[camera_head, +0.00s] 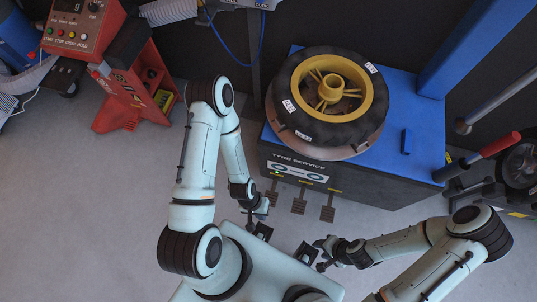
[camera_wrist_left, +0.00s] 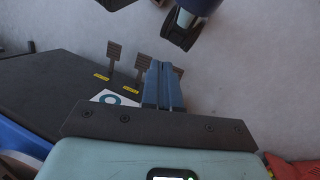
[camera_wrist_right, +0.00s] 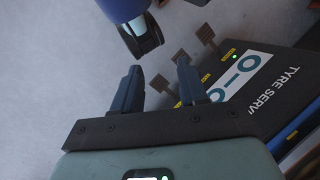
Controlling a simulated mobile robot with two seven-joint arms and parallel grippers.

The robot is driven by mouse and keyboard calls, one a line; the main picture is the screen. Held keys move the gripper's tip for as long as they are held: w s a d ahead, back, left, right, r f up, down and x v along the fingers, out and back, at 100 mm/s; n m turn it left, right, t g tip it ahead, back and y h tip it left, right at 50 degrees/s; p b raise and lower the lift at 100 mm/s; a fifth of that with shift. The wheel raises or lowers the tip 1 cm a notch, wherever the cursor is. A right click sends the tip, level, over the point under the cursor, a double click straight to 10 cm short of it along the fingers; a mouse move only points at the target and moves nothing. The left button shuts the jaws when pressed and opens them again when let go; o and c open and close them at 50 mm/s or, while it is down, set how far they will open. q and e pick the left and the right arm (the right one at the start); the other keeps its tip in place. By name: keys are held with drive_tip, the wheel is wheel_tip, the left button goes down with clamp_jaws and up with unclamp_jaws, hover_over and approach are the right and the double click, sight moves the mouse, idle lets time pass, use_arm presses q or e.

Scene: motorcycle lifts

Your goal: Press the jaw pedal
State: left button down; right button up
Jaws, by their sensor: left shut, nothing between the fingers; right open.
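Three dark foot pedals stick out low from the front of the tyre machine: a left one (camera_head: 272,194), a middle one (camera_head: 299,205) and a right one (camera_head: 329,212). I cannot tell by its marking which is the jaw pedal. My left gripper (camera_head: 262,210) is shut and empty, close by the left pedal. In the left wrist view its fingers (camera_wrist_left: 165,66) partly cover the nearest pedal (camera_wrist_left: 178,71); contact cannot be told. My right gripper (camera_head: 325,252) is open and empty, short of the pedals; its fingers also show in the right wrist view (camera_wrist_right: 160,68).
The machine's blue top (camera_head: 400,118) carries a tyre (camera_head: 300,128) with a yellow rim (camera_head: 374,105). A red machine (camera_head: 130,90) stands at the left. A red-handled lever (camera_head: 500,144) and a wheel (camera_head: 521,165) are at the right. The grey floor (camera_head: 110,190) at left is clear.

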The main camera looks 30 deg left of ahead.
drive_tip(key=shift+o, duration=2)
drive_tip(key=f+b, duration=0.4)
drive_tip(key=f, duration=0.1)
drive_tip(key=shift+s+d, duration=0.2)
drive_tip(key=shift+d, duration=0.05)
use_arm(q)
drive_tip(key=w+a+f+n+y+b, duration=0.1)
drive_tip(key=w+a+f+n+b, duration=0.2)
drive_tip(key=f, duration=0.6)
drive_tip(key=w+a+f+n+y+b, duration=0.1)
drive_tip(key=a+f+n+y+b, duration=0.1)
drive_tip(key=f+n+b, duration=0.45)
drive_tip(key=w+f+n+t+b, duration=0.1)
drive_tip(key=w+f+n+b, duration=0.4)
drive_tip(key=w+f, duration=0.6)
wheel_tip(320, 180, down, 2)
drive_tip(key=shift+w+d+f+n+y+b, duration=0.1)
drive_tip(key=shift+w+d+n+y+b, duration=0.15)
drive_tip(key=shift+n, duration=0.9)
use_arm(e)
drive_tip(key=w+d+f+t, duration=0.1)
drive_tip(key=w+f, duration=0.2)
drive_tip(key=f, duration=0.4)
drive_tip(key=w+d+f+t+h, duration=0.1)
drive_tip(key=w+f+t, duration=0.1)
drive_tip(key=f, duration=0.5)
drive_tip(key=shift+w+d+f+m, duration=0.2)
drive_tip(key=shift+w+d+m, duration=0.15)
drive_tip(key=shift+w, duration=0.35)
